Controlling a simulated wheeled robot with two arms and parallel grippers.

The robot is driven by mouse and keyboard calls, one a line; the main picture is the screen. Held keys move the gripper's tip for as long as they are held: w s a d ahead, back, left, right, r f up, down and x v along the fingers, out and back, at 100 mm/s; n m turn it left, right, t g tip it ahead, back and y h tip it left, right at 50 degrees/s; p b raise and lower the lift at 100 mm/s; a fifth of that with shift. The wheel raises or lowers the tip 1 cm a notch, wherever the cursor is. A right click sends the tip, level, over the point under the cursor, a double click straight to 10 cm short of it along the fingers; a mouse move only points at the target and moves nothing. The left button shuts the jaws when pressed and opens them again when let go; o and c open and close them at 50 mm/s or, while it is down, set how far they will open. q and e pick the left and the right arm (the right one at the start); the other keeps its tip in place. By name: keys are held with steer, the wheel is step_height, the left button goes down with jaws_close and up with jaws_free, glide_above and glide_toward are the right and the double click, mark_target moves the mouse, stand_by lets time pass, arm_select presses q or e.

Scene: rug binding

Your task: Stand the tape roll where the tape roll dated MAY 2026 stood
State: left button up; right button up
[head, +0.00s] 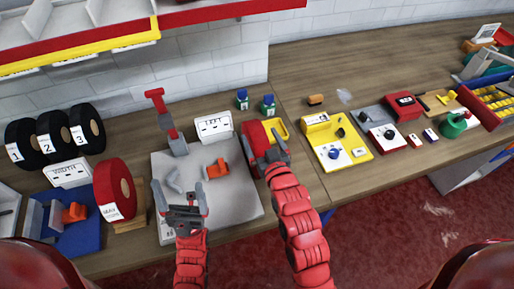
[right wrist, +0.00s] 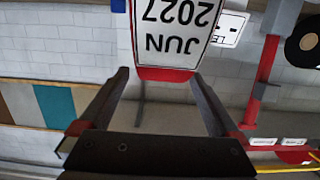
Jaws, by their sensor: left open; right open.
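A red tape roll (head: 124,182) with a white date label stands at the left, by a wooden block; its small print looks like MAY 2026. Another red tape roll (head: 254,138) stands at the back right of the grey board. In the right wrist view its label (right wrist: 176,32) reads JUN 2027, upside down. My right gripper (head: 264,152) is at this roll, open, its fingers pointing at the roll's lower edge in the wrist view; I cannot tell whether they touch it. My left gripper (head: 182,192) is open and empty over the front left of the grey board (head: 235,205).
Black rolls numbered 1 (head: 20,143), 2 (head: 55,135) and 3 (head: 87,128) stand at the far left behind a WIDTH sign (head: 67,173). A red-handled post (head: 165,120) and a LEFT sign (head: 213,126) stand behind the board. A yellow panel (head: 338,145) lies to the right.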

steer(key=x, duration=0.3)
steer(key=shift+w+a+f, duration=0.2)
jaws_close()
stand_by(0.3)
